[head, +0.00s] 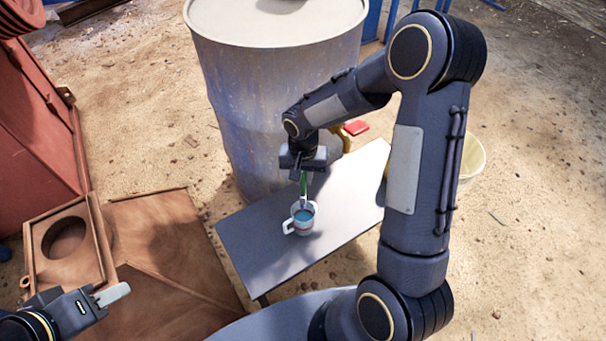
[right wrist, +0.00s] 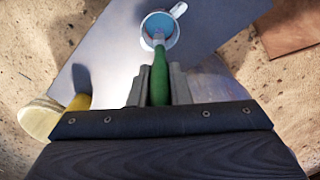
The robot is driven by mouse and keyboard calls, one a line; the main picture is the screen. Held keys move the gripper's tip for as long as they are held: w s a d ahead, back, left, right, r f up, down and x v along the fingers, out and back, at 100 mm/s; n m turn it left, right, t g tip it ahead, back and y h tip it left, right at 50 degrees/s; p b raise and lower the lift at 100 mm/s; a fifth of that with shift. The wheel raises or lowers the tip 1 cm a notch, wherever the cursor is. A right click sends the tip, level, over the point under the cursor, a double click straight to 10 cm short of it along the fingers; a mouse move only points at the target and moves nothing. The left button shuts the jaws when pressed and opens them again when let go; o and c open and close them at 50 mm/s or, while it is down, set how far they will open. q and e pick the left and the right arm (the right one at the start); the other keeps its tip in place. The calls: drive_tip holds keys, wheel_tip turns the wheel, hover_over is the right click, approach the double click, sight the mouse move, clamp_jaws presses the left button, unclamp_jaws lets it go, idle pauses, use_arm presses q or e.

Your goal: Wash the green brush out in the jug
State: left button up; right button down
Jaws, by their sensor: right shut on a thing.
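The jug is a small white mug-like vessel (head: 301,218) with a handle and bluish liquid inside, standing on the grey table. It also shows at the top of the right wrist view (right wrist: 160,32). My right gripper (head: 303,172) is shut on the green brush (right wrist: 159,88) and holds it with its head end down at the jug's mouth. In the right wrist view the brush's tip (right wrist: 159,38) overlaps the jug's opening; whether it touches the liquid I cannot tell. My left gripper (head: 112,294) is at the lower left, away from the table; its jaw gap is unclear.
The grey table (head: 258,250) has bare room around the jug. A large drum (head: 280,90) stands behind it. A red object (head: 356,127) and a yellow object (head: 343,138) are near the table's far end. A cream bucket (head: 472,158) is at right, partly behind my arm.

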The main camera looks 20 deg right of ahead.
sight(303, 201)
wheel_tip(303, 201, down, 3)
drive_tip(key=shift+r+b, duration=0.1)
drive_tip(key=shift+b, duration=0.75)
wheel_tip(303, 201, down, 10)
drive_tip(key=b, duration=0.8)
drive_tip(key=shift+b, duration=0.3)
drive_tip(key=shift+w, duration=0.1)
